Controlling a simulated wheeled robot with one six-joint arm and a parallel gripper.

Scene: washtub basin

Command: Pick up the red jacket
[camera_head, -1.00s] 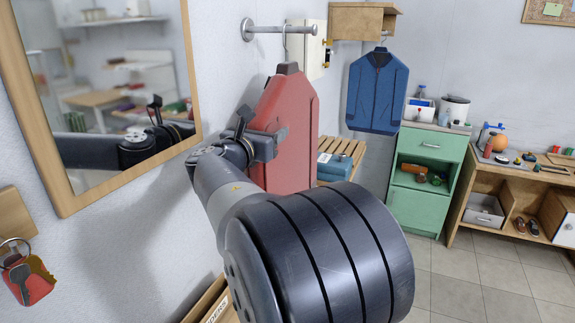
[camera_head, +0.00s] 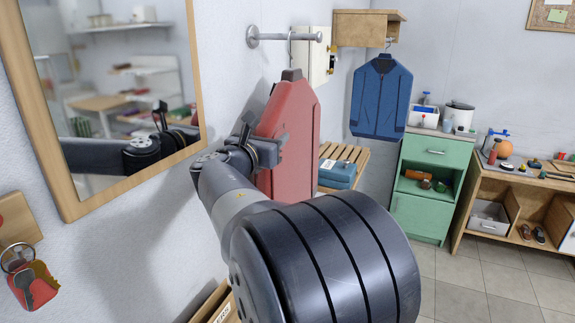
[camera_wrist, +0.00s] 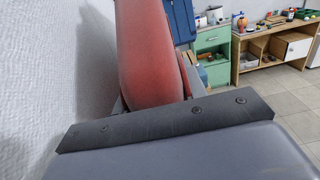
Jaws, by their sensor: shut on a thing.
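The red jacket (camera_head: 292,130) hangs upright below a metal wall peg (camera_head: 285,36) in the head view. In the wrist view the red jacket (camera_wrist: 150,55) fills the upper middle, just beyond the dark gripper body (camera_wrist: 160,125). The fingertips are mostly hidden.
A mirror (camera_head: 110,80) is on the wall at left. A blue jacket (camera_head: 381,97) hangs under a wooden shelf (camera_head: 365,28). A slatted bench (camera_head: 350,153) with a teal box (camera_head: 337,174) stands behind the red jacket. A green cabinet (camera_head: 420,215) is further right.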

